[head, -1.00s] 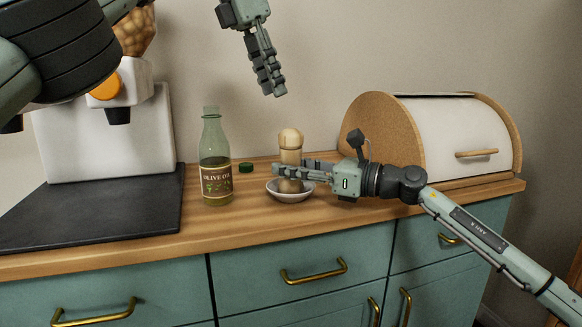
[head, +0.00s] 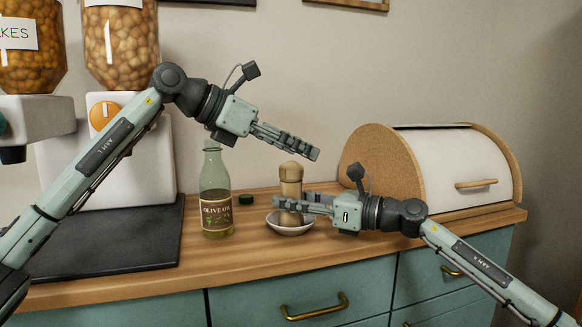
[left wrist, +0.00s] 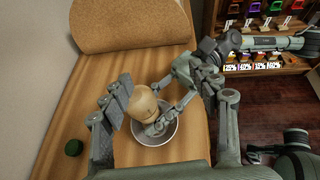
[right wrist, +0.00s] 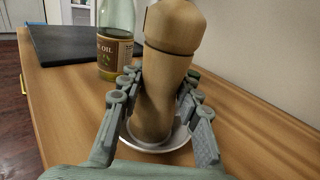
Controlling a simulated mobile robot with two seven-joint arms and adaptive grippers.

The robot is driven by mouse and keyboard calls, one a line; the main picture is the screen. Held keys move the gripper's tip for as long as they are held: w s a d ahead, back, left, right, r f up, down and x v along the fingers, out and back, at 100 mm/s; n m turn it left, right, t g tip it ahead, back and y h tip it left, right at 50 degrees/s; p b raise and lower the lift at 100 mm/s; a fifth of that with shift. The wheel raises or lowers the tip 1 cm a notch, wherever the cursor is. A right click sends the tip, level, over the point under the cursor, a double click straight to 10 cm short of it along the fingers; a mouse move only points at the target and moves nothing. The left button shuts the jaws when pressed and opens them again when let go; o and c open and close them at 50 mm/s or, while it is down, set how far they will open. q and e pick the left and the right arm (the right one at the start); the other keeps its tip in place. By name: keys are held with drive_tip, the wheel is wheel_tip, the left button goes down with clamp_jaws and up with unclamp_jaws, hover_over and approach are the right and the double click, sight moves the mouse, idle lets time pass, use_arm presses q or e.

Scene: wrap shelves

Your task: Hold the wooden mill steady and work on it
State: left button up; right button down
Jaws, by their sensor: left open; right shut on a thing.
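The wooden mill (head: 290,174) stands upright in a small white dish (head: 291,230) on the counter; its round head also shows from above in the left wrist view (left wrist: 142,102). My right gripper (head: 284,203) is shut around the lower body of the mill, and in the right wrist view its fingers lie on both sides of the mill body (right wrist: 165,85). My left gripper (head: 312,153) is open and empty, just above the mill's head and apart from it. In the left wrist view its fingers are spread on either side of the mill.
An olive oil bottle (head: 215,190) stands left of the mill, with a green cap (head: 245,199) on the wood nearby. A bread box (head: 455,165) stands at the right. A dark mat (head: 120,245) and dispensers (head: 120,45) are at the left.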

sight(286, 164)
use_arm(q)
drive_tip(key=s+a+n+t+y, duration=0.1)
drive_tip(key=s+a+n+t, duration=0.2)
drive_tip(key=a, duration=0.6)
drive_tip(key=x, duration=1.2)
drive_tip(key=c, duration=1.2)
